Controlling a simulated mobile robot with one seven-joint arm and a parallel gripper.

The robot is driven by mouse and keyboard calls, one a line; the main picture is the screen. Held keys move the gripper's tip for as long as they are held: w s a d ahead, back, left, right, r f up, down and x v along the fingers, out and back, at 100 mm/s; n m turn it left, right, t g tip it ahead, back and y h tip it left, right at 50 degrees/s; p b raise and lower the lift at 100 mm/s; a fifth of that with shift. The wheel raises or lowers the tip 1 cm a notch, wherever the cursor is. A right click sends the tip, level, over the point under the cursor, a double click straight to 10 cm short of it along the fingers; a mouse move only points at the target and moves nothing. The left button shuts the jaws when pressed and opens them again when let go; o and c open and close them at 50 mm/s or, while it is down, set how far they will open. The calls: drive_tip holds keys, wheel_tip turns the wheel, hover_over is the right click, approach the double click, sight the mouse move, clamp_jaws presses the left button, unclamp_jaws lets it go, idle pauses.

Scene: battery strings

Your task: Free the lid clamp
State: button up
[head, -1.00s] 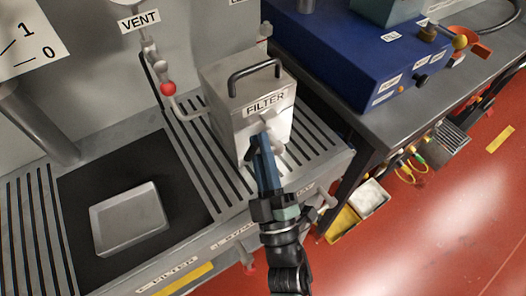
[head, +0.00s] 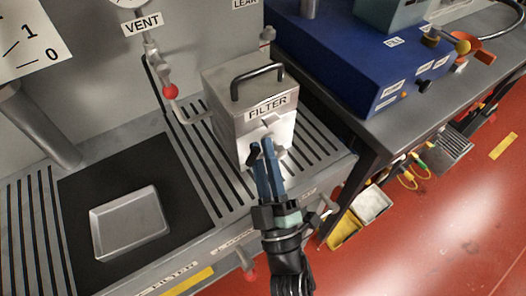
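The filter box (head: 225,110) is a grey metal housing with a black carry handle (head: 257,82) on its lid and a "FILTER" label. A small light metal clamp (head: 270,122) shows on its front face, just below the label. My gripper (head: 261,147) is in front of that face, its two blue fingers pointing up at it. The fingertips are slightly apart with a narrow gap and nothing visible between them. They sit just below the clamp; I cannot tell whether they touch it. The lower front of the box is partly hidden by the fingers.
A grey tray (head: 130,222) lies on a black mat (head: 80,185) at left. A red-knobbed vent valve (head: 170,91) and pipe stand left of the box. A blue unit (head: 350,60) is on the bench at right. Slotted deck surrounds the box.

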drive_tip(key=b+v, duration=0.2)
drive_tip(key=v, duration=1)
drive_tip(key=shift+s+f, duration=0.2)
drive_tip(key=shift+s, duration=0.15)
drive_tip(key=shift+c, duration=0.3)
